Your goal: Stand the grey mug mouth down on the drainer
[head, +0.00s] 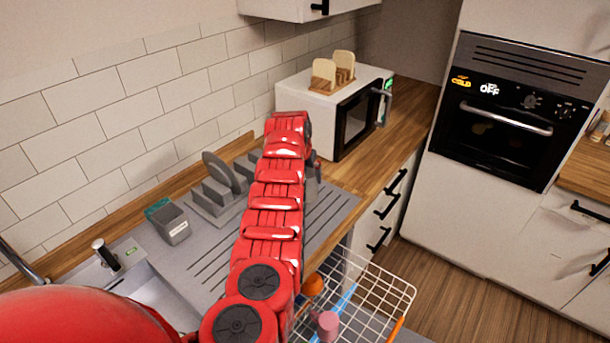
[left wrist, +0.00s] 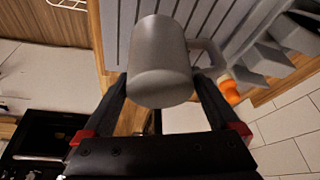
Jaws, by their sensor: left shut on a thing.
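The grey mug (left wrist: 160,60) is between the fingers of my left gripper (left wrist: 160,88) in the left wrist view. The gripper is shut on it, with one finger on each side. Its closed base faces the camera and its mouth points away, out of sight; its handle (left wrist: 212,55) sticks out to the right. The grooved grey drainer (left wrist: 120,25) lies beyond the mug. I cannot tell whether the mug touches it. In the head view the drainer (head: 213,262) runs under my left arm, which hides the mug and most of the gripper. My right gripper is not in view.
A grey dish rack (head: 215,200) stands at the drainer's back, beside a grey caddy (head: 172,225). A white microwave (head: 315,110) with a toast rack on top stands beyond. An open wire dishwasher basket (head: 385,295) sits below the front edge. An orange object (left wrist: 231,92) shows near the rack.

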